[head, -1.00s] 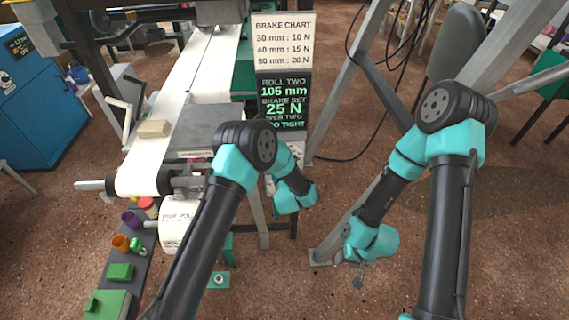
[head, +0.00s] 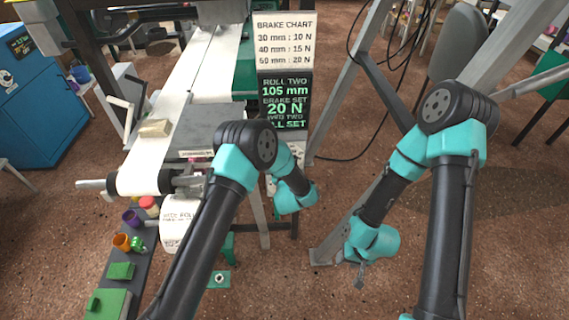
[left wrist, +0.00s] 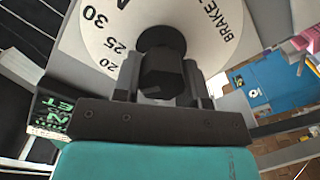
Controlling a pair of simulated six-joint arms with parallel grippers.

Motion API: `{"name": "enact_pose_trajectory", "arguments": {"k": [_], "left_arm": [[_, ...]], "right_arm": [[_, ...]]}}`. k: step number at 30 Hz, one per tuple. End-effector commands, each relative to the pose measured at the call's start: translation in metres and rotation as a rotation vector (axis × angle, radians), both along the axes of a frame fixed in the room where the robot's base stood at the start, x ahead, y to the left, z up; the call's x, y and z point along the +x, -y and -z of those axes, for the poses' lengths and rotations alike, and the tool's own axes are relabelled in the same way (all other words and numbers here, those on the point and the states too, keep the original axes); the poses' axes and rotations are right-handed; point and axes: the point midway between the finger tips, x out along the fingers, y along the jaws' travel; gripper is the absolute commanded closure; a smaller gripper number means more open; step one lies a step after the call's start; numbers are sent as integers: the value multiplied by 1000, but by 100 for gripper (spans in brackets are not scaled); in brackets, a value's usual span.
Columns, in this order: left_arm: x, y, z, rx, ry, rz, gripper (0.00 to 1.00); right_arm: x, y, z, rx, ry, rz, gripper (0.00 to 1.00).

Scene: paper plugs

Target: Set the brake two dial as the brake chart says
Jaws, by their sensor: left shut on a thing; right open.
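The white brake dial (left wrist: 95,40) fills the top of the left wrist view, with 20, 25, 30 and part of the word BRAKE showing. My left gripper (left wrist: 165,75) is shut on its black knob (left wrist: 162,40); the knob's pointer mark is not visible. In the head view the left gripper and dial are hidden behind my left arm. The brake chart (head: 284,42) lists 30 mm 10 N, 40 mm 15 N and a blurred third line with 20 N. The display (head: 285,101) reads roll two 105 mm, brake set 20 N. My right gripper (head: 360,279) is open and empty, low over the floor.
A white conveyor belt (head: 190,95) runs up the left, with a pale block (head: 154,128) on it. A white paper roll (head: 178,222) is below. A dark shelf with coloured cups (head: 122,242) is at lower left. A grey metal post stands near my right arm.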

Motion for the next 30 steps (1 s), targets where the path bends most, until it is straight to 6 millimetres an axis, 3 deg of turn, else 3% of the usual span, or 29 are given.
{"name": "enact_pose_trajectory", "arguments": {"k": [2, 3, 11, 23, 30], "left_arm": [[0, 0, 0, 1, 0, 0, 85], [0, 0, 0, 1, 0, 0, 60], [0, 0, 0, 1, 0, 0, 36], [-7, 1, 0, 2, 0, 1, 36], [-40, 1, 0, 3, -2, 3, 36]], "right_arm": [[0, 0, 0, 0, 0, 0, 57], [0, 0, 0, 0, 0, 0, 57], [0, 0, 0, 0, 0, 0, 57], [0, 0, 0, 0, 0, 0, 57], [0, 0, 0, 0, 0, 0, 57]]}}
